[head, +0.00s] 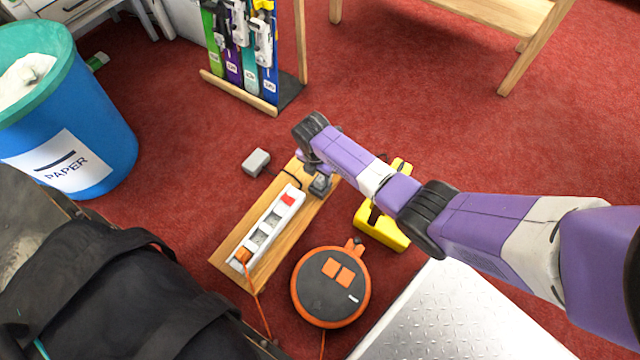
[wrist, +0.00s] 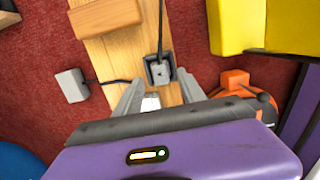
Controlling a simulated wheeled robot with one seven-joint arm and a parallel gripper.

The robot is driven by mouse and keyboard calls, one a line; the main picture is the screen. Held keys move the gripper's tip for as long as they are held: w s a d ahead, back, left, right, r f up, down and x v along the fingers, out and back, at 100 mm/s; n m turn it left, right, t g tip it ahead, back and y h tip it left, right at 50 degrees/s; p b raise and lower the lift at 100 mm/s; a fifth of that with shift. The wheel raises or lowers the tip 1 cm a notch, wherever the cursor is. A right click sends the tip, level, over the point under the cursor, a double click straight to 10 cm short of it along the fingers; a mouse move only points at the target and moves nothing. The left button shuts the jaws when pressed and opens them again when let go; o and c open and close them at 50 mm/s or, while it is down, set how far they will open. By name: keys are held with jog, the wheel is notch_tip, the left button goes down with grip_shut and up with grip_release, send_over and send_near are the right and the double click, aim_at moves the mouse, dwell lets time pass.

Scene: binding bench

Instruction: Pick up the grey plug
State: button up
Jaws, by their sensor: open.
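The grey plug (head: 320,186) is a small dark grey block on the wooden board, just off the upper right end of the white power strip (head: 265,232). In the wrist view the plug (wrist: 158,71) stands just beyond my fingertips, with a dark cable running up from it. My gripper (wrist: 160,82) is open, with its two grey fingers apart and nothing seen held between them. It is close to the plug; whether it touches cannot be told. In the head view my wrist hides most of the fingers.
A light grey box (head: 256,162) with a black cable lies on the red carpet left of the board (head: 230,255). A yellow object (head: 380,228) and an orange cable reel (head: 330,287) are to the right. A blue paper bin (head: 100,130) stands at left.

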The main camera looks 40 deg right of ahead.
aim_at(320, 178)
jog(key=f+b, duration=0.2)
jog(key=f, duration=0.1)
jog(key=f+b, duration=0.1)
jog(key=shift+d+f, duration=0.25)
jog(key=shift+r, duration=0.1)
grip_shut()
notch_tip(320, 178, up, 20)
jog(key=p, duration=1.1)
